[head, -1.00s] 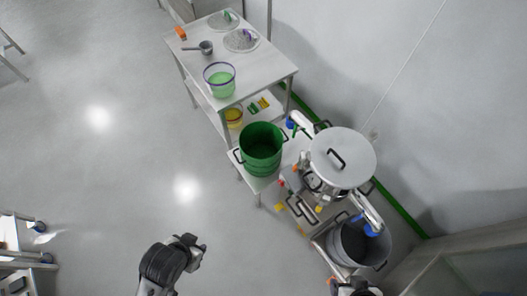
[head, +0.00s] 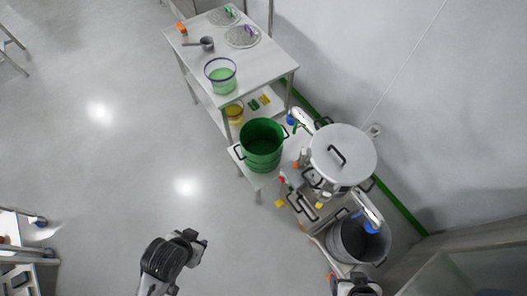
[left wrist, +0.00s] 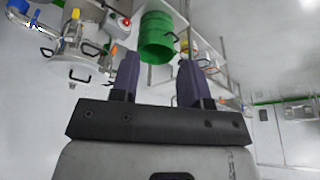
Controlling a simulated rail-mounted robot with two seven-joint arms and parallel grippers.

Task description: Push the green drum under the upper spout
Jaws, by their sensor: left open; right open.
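The green drum (head: 262,145) stands upright and open-topped at the near end of the low shelf, beside the steel machine. The upper spout (head: 302,119), with a blue end, is just right of the drum's rim; the drum's mouth is not under it. In the left wrist view the drum (left wrist: 158,35) hangs upside down beyond my left gripper (left wrist: 158,82), whose two dark fingers are apart and empty. In the head view my left gripper (head: 195,245) is over open floor, well short of the drum. My right gripper (head: 357,285) is at the bottom edge, partly cut off, near the grey drum.
A grey drum (head: 345,245) stands under the lower spout (head: 371,222). The machine's round lid (head: 350,165) rises between the spouts. A table (head: 265,75) carries a green-filled tub (head: 220,82) and a scoop (head: 206,43).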

